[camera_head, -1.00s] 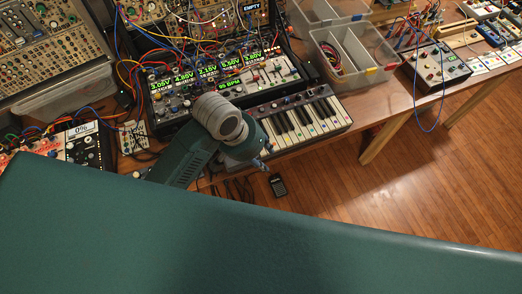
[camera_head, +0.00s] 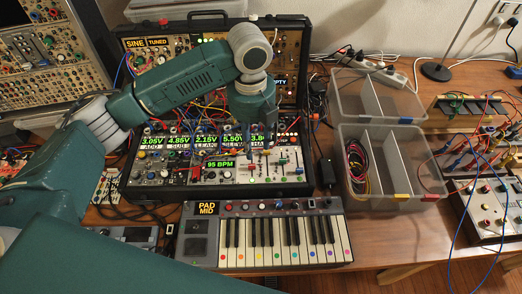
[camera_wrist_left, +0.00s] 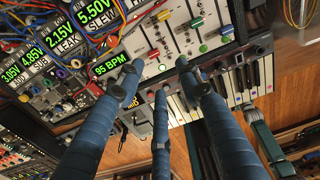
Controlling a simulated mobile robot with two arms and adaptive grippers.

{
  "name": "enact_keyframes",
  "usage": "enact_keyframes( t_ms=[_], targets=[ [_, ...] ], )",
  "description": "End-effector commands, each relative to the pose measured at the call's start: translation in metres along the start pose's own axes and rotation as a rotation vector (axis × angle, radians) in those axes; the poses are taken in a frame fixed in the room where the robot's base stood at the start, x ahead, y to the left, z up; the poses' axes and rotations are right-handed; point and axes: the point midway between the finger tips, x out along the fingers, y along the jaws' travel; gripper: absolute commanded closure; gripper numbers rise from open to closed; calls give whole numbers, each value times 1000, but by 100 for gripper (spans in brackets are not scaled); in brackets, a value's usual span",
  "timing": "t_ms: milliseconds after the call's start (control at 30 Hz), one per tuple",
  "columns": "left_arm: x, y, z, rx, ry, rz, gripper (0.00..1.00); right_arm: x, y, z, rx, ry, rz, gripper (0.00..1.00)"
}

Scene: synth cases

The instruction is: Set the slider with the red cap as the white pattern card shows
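The synth's white slider panel (camera_head: 287,183) lies at the right end of the black synth case. My left gripper (camera_head: 262,150) points down over the panel. In the left wrist view its blue fingers (camera_wrist_left: 160,67) are spread apart near the sliders, with the red cap beyond them. I see nothing held, and cannot tell whether a fingertip touches a slider. I cannot make out the white pattern card. My right gripper is out of view.
A small keyboard (camera_head: 195,262) stands in front of the synth case. Clear bins (camera_head: 410,203) stand to the right, with coiled cables in one. Patch cables (camera_head: 190,112) crowd the synth behind my gripper. A black adapter (camera_head: 327,173) lies between case and bins.

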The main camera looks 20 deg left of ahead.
Motion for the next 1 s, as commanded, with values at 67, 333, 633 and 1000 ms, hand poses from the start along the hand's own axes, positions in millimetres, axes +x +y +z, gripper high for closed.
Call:
enact_keyframes(
  t_ms=[67, 333, 633, 1000],
  targets=[
    [-4, 5, 5, 61, 0, 13, 64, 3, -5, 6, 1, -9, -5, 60],
    [20, 8, 5, 94, 6, 20, 64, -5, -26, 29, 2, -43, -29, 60],
    [76, 8, 4, 93, 5, 18, 64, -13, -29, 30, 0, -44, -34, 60],
    [102, 8, 5, 94, 0, 15, 64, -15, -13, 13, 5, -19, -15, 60]
  ],
)
